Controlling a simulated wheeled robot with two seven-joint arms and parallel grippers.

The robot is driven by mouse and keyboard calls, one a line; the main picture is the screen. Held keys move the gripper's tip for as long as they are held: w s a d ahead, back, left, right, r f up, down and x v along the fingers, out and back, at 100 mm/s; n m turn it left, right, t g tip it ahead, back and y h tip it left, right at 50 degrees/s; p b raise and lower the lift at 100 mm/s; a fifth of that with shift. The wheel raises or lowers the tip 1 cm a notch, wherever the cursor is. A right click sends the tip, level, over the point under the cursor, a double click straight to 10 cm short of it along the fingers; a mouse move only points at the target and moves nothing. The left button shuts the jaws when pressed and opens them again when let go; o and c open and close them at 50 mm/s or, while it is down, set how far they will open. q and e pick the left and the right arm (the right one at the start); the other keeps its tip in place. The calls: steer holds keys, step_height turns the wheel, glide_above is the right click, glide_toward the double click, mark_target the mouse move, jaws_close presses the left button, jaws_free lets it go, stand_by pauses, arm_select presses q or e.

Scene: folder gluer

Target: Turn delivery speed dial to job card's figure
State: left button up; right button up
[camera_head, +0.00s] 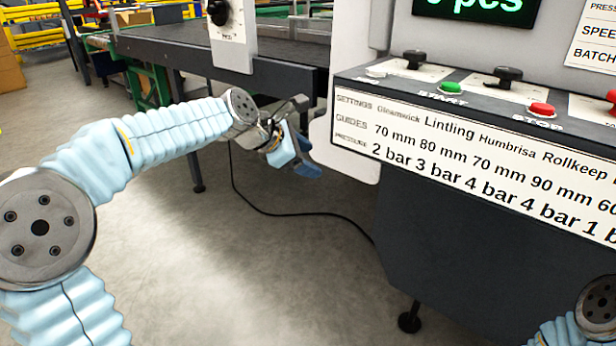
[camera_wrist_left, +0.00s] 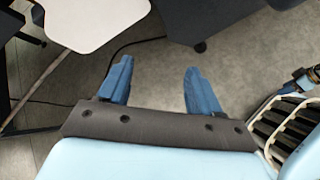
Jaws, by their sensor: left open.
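Two black dials show on the sloping console top: one (camera_head: 415,59) left of the green START button, another (camera_head: 505,76) between START and STOP. A third black dial (camera_head: 218,12) is on a white upright panel by the conveyor. I cannot read which one is for delivery speed. A white card (camera_head: 592,38) at top right, cut off by the frame, has lines starting PRESS, SPEE and BATCH; no figures show. My left gripper (camera_head: 297,158) is open and empty, left of the console and below its top. The left wrist view shows its two blue fingers apart (camera_wrist_left: 157,68). My right gripper is out of view.
The green START button (camera_head: 450,88) and red STOP button (camera_head: 541,110) sit near the console's front edge. A settings table (camera_head: 470,150) covers the console front. A dark conveyor (camera_head: 290,60) stands behind my left gripper. A black cable (camera_head: 290,213) lies on open floor.

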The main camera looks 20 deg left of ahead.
arm_select(q)
steer(key=shift+m, duration=0.6)
steer(key=f, duration=0.3)
steer(key=w+f, duration=0.1)
steer(key=f, duration=0.1)
steer(key=shift+d+f, duration=0.1)
steer(key=shift+f, duration=0.2)
